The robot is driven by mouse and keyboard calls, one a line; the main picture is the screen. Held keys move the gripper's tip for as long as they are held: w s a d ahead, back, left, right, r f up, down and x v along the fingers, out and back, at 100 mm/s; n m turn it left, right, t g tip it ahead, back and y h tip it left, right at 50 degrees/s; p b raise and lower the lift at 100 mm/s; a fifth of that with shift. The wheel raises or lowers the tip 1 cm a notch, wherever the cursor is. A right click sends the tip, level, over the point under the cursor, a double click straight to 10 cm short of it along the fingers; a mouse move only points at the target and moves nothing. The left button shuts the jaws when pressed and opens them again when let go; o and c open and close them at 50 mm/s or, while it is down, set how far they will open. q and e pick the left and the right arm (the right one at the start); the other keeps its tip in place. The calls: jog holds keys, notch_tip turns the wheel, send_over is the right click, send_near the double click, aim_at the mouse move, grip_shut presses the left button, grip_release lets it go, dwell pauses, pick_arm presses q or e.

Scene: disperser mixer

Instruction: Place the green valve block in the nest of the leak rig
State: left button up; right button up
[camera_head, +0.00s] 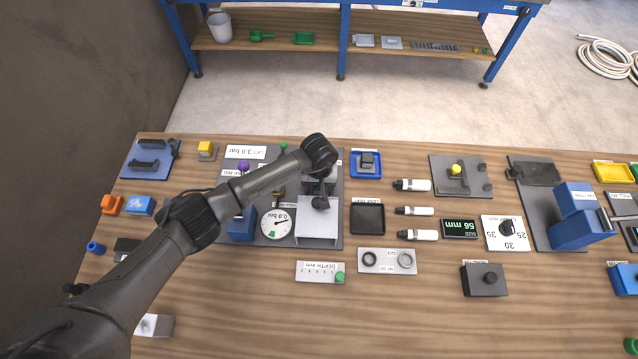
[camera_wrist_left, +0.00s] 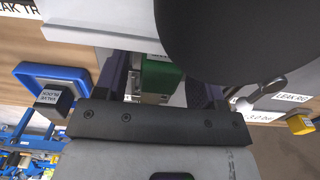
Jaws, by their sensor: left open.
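The green valve block (camera_wrist_left: 160,76) shows in the left wrist view between the two fingers of my left gripper (camera_wrist_left: 160,88), with a pale metal part below it. The jaws are open, and I cannot tell whether either finger touches it. In the head view my left gripper (camera_head: 320,192) is over the right part of the leak rig (camera_head: 334,165), beside its silver housing (camera_head: 318,232). My arm and gripper hide the block and the nest there, so I cannot tell how the block sits in the nest. My right gripper is out of view.
The rig carries a pressure gauge (camera_head: 277,224) and a purple knob (camera_head: 243,166). A blue tray (camera_head: 353,173) with a dark block and a black tray (camera_head: 367,218) stand to its right. White bottles (camera_head: 417,185) lie beyond.

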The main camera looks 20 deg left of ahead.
pick_arm(q)
jog(key=shift+r, duration=0.2)
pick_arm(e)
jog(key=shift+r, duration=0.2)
pick_arm(q)
jog(key=shift+r, duration=0.25)
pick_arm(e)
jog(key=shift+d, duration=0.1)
pick_arm(q)
notch_tip(320, 180, up, 11)
jog(key=shift+r, duration=0.2)
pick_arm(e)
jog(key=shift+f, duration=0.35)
